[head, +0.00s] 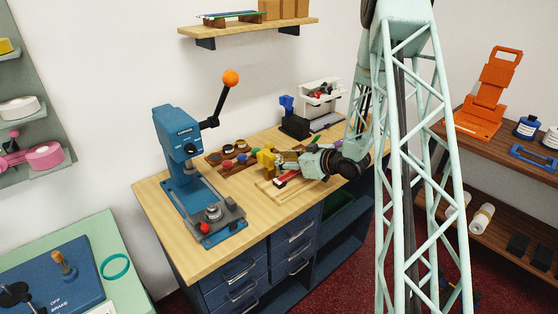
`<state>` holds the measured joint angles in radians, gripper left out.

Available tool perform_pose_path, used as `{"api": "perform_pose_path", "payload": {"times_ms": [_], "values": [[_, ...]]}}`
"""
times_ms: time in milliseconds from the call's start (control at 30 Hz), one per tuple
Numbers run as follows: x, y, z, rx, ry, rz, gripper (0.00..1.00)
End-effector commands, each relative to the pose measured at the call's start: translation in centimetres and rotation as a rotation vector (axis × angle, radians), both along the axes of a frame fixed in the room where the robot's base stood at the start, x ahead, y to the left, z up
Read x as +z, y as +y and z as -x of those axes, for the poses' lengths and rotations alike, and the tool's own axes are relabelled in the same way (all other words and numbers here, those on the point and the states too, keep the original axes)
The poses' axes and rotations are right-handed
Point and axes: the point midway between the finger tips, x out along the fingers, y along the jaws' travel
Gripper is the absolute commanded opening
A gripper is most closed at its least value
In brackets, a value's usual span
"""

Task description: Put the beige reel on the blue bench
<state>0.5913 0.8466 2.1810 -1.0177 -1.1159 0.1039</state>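A cream-coloured reel, which looks like the beige reel (18,110), lies on the middle tier of the grey shelf rack at the far left. The blue bench (262,240) stands in the middle, with dark blue drawers and a pale wooden top. My gripper (285,161) is low over the back right part of the bench top, pointing left, far from the cream reel. Small yellow, red and dark things lie around its fingers, so I cannot tell whether it is open or holds anything.
A blue lever press (185,150) stands on the bench's left part. A pink reel (45,155) is below the cream one. A green table (95,240) stands at front left.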

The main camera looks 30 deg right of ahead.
Motion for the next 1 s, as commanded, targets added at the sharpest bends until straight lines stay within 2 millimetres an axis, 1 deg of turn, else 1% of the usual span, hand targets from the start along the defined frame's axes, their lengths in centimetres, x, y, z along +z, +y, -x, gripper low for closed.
{"api": "perform_pose_path", "payload": {"times_ms": [267,800,1000], "values": [[1.0,-0.8,1.8,-0.001,0.0,0.0,0.41],[3.6,-3.2,7.7,-0.002,0.0,0.0,0.41],[4.3,-3.8,9.3,-0.001,0.0,0.0,0.41]]}}
